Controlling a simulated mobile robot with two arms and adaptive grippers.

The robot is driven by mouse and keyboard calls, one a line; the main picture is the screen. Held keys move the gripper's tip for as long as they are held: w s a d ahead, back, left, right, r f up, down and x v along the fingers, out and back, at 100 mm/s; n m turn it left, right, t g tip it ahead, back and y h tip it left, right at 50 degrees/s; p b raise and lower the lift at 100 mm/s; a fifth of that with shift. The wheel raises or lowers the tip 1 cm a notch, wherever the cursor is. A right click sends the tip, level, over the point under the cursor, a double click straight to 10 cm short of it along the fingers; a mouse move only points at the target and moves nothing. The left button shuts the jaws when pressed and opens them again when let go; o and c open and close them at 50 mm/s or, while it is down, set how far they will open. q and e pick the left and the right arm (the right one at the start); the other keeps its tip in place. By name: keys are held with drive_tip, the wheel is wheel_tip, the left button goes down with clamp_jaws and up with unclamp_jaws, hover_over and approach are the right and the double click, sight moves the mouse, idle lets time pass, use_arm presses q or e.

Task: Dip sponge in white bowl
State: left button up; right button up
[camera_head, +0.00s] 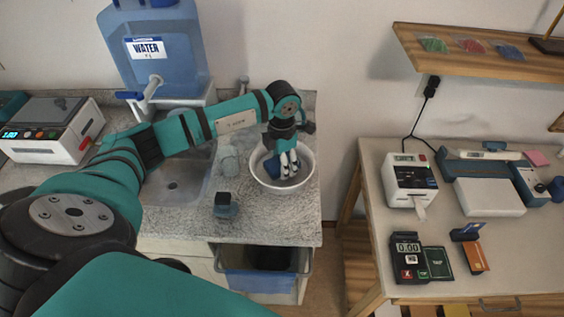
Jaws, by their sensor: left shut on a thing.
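The white bowl (259,182) stands on the right part of the grey speckled counter, right of the sink. My left gripper (287,168) points down inside the bowl, with its fingers below the rim. It is shut on a blue sponge (271,167), which shows at the left of the fingers, within the bowl. The fingers hide part of the sponge, so I cannot tell whether it touches the bottom. My right gripper is not in view.
A blue water jug (158,65) with a tap stands behind the sink (178,178). A table (385,245) with a printer (411,180) and card terminal (408,257) is at the right.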

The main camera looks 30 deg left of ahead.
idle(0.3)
use_arm(q)
drive_tip(key=shift+r+p, duration=0.75)
drive_tip(key=shift+r, duration=0.35)
drive_tip(key=shift+r+p, duration=1.7)
drive_tip(key=shift+r, duration=1.3)
drive_tip(key=shift+r+p, duration=0.3)
drive_tip(key=shift+r, duration=0.2)
drive_tip(key=shift+f+b, duration=0.6)
drive_tip(key=shift+b, duration=0.15)
drive_tip(key=shift+r, duration=0.1)
